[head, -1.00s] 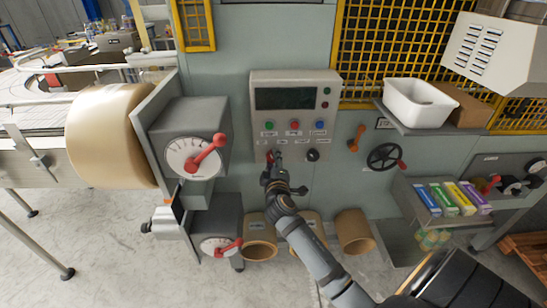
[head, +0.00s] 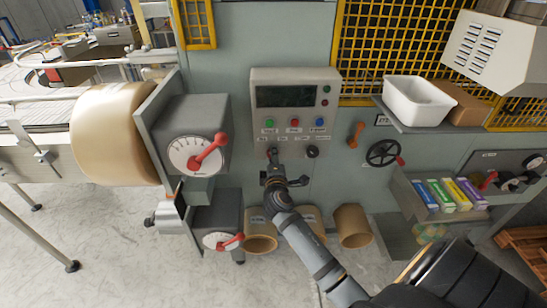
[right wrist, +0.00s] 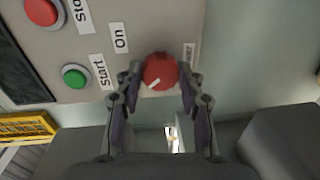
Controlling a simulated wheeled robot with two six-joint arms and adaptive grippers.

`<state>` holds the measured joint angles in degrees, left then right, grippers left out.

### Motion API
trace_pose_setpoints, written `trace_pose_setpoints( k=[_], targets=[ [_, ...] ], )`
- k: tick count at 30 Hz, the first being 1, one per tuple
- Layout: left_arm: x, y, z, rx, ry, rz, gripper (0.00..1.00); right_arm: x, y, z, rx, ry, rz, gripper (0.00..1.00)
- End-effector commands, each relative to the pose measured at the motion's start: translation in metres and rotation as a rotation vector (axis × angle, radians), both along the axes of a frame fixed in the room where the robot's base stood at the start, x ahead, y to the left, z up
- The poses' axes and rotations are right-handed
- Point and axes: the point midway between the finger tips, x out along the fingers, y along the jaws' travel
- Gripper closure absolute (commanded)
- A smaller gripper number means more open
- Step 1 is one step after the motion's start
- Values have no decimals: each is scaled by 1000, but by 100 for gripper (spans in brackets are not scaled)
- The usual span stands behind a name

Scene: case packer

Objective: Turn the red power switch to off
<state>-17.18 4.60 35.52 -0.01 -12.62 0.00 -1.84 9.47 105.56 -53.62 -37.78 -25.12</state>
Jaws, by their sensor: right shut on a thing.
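The red power switch (right wrist: 160,68) is a round red knob with a short white mark, which points to the lower left in the right wrist view. It sits on the grey control panel (head: 262,81), beside the "On" label (right wrist: 120,37). My right gripper (right wrist: 160,75) has a finger on each side of the knob and is shut on it. In the head view my right gripper (head: 272,156) is at the panel's lower left and hides the knob. My left gripper is not in view.
Green, red and blue buttons (head: 294,123) sit just above the gripper, and a black knob (head: 312,152) to its right. A dial with a red lever (head: 207,152) stands to the left. An orange handle (head: 355,134) and a black handwheel (head: 383,153) are farther right.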

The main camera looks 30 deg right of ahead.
Motion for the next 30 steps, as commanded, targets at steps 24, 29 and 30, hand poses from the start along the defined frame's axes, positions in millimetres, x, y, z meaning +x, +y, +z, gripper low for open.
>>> trace_pose_setpoints(
  k=[24,29,30],
  targets=[
    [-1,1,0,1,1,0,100,-21,13,0,4,2,1,39],
    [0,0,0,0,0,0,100,-56,33,4,6,2,-2,39],
    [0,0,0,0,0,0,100,-64,39,3,9,3,0,39]
  ],
)
